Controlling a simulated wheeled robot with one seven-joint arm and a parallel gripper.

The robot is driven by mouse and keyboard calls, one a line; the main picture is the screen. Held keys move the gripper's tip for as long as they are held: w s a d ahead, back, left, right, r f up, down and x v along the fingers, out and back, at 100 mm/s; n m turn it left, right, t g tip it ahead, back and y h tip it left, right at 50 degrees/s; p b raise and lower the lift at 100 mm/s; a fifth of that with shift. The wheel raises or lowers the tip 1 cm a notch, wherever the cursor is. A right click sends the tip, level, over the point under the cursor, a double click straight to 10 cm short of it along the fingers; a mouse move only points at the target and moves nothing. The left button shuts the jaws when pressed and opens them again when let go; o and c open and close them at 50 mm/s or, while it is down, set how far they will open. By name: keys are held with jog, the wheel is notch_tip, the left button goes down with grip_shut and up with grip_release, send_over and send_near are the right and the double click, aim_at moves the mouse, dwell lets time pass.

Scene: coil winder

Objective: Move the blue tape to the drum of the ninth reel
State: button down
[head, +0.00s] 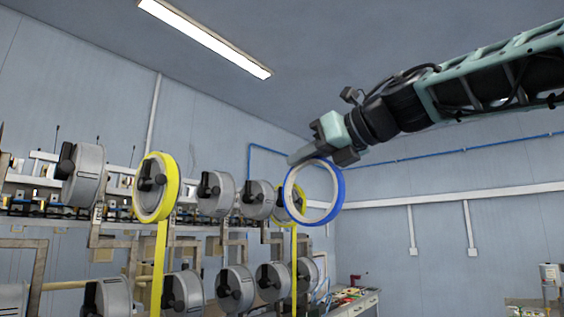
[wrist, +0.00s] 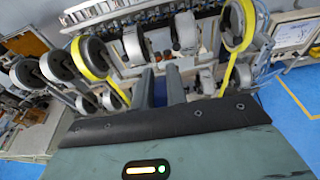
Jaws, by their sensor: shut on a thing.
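The blue tape (head: 340,190) is a ring with a blue rim and a pale inner band. In the head view it hangs in the air below my gripper (head: 318,157), which is shut on its upper edge. The ring partly overlaps a yellow-taped reel (head: 279,208) behind it. Grey reel drums with black hubs stand in two rows. No numbers are readable, so I cannot tell which reel is ninth.
Upper-row bare drums include one at far left (head: 83,175) and two mid-row, one of them here (head: 215,193). Another yellow-taped reel (head: 155,187) trails a strip down. Lower drums (head: 235,287) sit close together. A workbench (head: 358,301) stands beyond. Air right of the ring is clear.

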aim_at(289, 175)
jog(key=shift+w+a+r+p, duration=0.2)
jog(key=shift+w+a+p, duration=0.25)
jog(key=shift+a, duration=0.2)
jog(key=shift+r+p+x, duration=0.15)
jog(key=shift+p+x, duration=0.1)
jog(key=shift+x, duration=0.35)
jog(key=shift+r+p+x, duration=0.15)
jog(key=shift+p+x, duration=0.05)
jog(key=shift+x, duration=0.4)
jog(key=shift+w, duration=0.1)
jog(key=shift+s+d, duration=0.2)
jog(key=shift+w+a+r, duration=0.1)
jog(key=shift+w+a, duration=0.1)
jog(key=shift+a, duration=0.05)
jog(key=r+p+x, duration=0.1)
jog(key=p+x, duration=0.3)
jog(key=x, duration=0.3)
jog(key=shift+w+a+r, duration=0.3)
jog(key=shift+a, duration=0.15)
dwell(0.5)
jog(key=shift+w+p, duration=0.1)
jog(key=shift+p, duration=0.2)
